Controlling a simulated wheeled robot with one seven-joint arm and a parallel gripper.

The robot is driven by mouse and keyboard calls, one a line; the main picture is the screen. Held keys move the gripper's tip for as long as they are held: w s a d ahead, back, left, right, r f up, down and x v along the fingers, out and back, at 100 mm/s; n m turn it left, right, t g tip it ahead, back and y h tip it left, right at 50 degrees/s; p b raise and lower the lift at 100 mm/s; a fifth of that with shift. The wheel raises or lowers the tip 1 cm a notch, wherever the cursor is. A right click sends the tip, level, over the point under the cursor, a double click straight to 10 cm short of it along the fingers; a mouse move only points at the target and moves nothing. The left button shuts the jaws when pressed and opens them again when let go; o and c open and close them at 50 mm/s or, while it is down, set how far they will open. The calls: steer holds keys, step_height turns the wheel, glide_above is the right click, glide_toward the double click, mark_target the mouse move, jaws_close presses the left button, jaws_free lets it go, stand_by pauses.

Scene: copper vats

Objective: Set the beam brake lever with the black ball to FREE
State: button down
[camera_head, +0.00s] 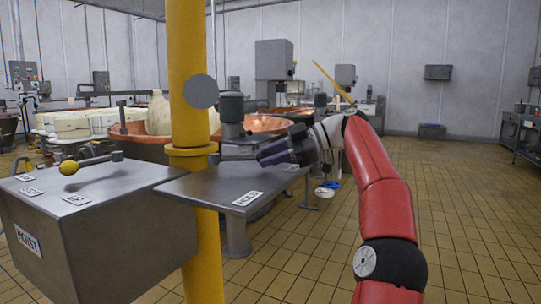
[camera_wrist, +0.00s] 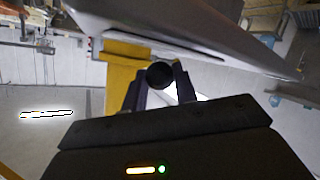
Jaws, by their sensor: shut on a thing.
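The black ball (camera_wrist: 160,75) of the brake lever sits between the two fingertips in the wrist view. My gripper (camera_wrist: 160,88) is shut on it; in the head view my gripper (camera_head: 261,157) is over the steel bench top (camera_head: 212,187), right of the yellow post. There the fingers hide the ball, and the lever's angle cannot be clearly read. A HOLD label (camera_head: 247,198) lies on the front edge of the bench. I cannot make out a FREE label.
The HOIST box (camera_head: 100,228) with a yellow-ball lever (camera_head: 69,167) stands at the left. A yellow post (camera_head: 186,60) with a grey disc (camera_head: 201,91) rises beside the bench. Copper vats (camera_head: 262,124) stand behind. The tiled floor at the right is clear.

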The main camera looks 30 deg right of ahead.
steer(key=shift+r, duration=0.1)
stand_by(0.3)
steer(key=c, duration=1.1)
jaws_free()
steer(key=shift+w, duration=0.1)
steer(key=p+v, duration=0.2)
steer(key=v, duration=0.3)
steer(key=shift+d+r, duration=0.15)
steer(key=shift+f+v, duration=0.2)
steer(key=shift+v, duration=1)
